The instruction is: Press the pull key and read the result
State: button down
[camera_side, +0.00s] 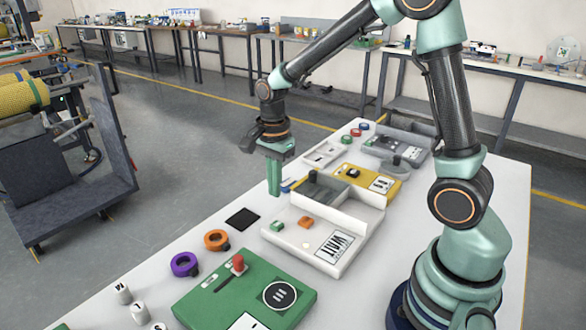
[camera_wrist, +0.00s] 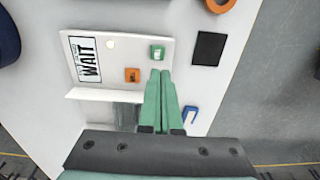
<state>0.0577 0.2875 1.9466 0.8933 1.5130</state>
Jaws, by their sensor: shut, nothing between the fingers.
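A white tray-like station (camera_side: 299,258) stands on the table and carries a display reading "WAIT" (camera_side: 334,246). On its floor are a green key (camera_side: 277,226), an orange key (camera_side: 305,222) and a small pale round spot (camera_side: 305,245). I see no lettering that tells which key is pull. In the wrist view the display (camera_wrist: 84,58), green key (camera_wrist: 157,53) and orange key (camera_wrist: 132,76) show too. My gripper (camera_side: 274,193) points down, shut and empty, above the station's far left end. In the wrist view its fingertips (camera_wrist: 160,73) appear just below the green key, apparently apart from it.
A black square (camera_side: 242,218), orange ring (camera_side: 216,240), purple ring (camera_side: 185,264) and green box (camera_side: 205,298) lie in front or left. A blue clip (camera_wrist: 190,114) is near the fingers.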

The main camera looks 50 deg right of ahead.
notch_tip(320, 180, up, 5)
jog(key=shift+f, duration=0.15)
dwell(0.6)
jog(key=s+a+r+n+t, duration=0.1)
jog(key=s+r+n, duration=0.3)
jog(key=n, duration=0.5)
jog(key=s+a+r+n+t, duration=0.1)
jog(key=s+r+n+t, duration=0.3)
jog(key=n, duration=0.5)
jog(key=s, duration=0.2)
jog(key=shift+s+a, duration=0.15)
jog(key=shift+s, duration=0.15)
